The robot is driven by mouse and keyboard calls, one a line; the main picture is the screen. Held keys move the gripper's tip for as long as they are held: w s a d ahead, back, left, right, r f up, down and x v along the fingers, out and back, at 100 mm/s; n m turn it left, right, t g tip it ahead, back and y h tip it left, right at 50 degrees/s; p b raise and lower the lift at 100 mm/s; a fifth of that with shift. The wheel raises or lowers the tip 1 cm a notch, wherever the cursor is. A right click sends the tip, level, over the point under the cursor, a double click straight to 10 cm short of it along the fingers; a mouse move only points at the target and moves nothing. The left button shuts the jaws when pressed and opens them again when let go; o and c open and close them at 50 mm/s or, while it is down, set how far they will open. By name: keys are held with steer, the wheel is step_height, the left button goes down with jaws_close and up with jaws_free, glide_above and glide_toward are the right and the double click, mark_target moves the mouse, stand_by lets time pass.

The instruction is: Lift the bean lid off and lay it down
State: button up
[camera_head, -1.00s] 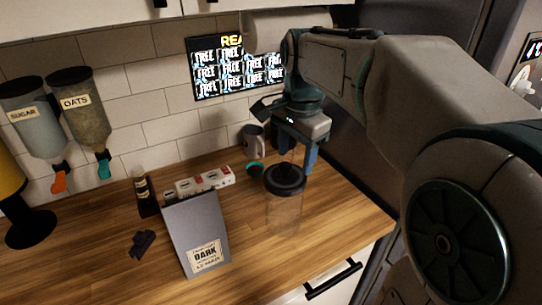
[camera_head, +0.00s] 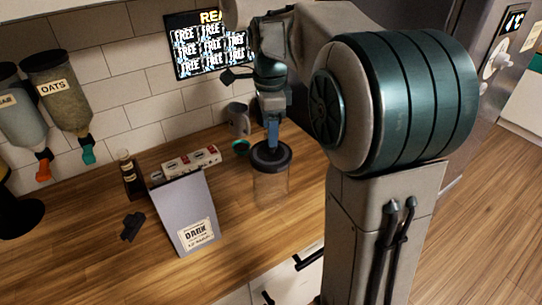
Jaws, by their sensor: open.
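The bean lid (camera_head: 271,157) is a round black lid with a raised rim. It sits on top of a clear jar (camera_head: 271,187) on the wooden counter, in the middle of the head view. My gripper (camera_head: 272,143) points down just behind or above the lid, with its blue fingers overlapping the lid's far edge in the picture. I cannot tell whether the fingers touch the lid. The gripper is open, and nothing shows held in it.
A grey bag marked DARK (camera_head: 187,208) stands left of the jar. A black clip (camera_head: 132,226) lies left. The front counter (camera_head: 120,275) is clear.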

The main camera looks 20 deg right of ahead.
mark_target(271, 157)
steer(key=shift+w+d+f+p, duration=0.15)
steer(key=shift+f+p, duration=0.2)
steer(key=shift+f, duration=1.05)
steer(key=shift+w+f+p, duration=0.15)
steer(key=shift+f+p, duration=0.15)
steer(key=shift+f, duration=1.05)
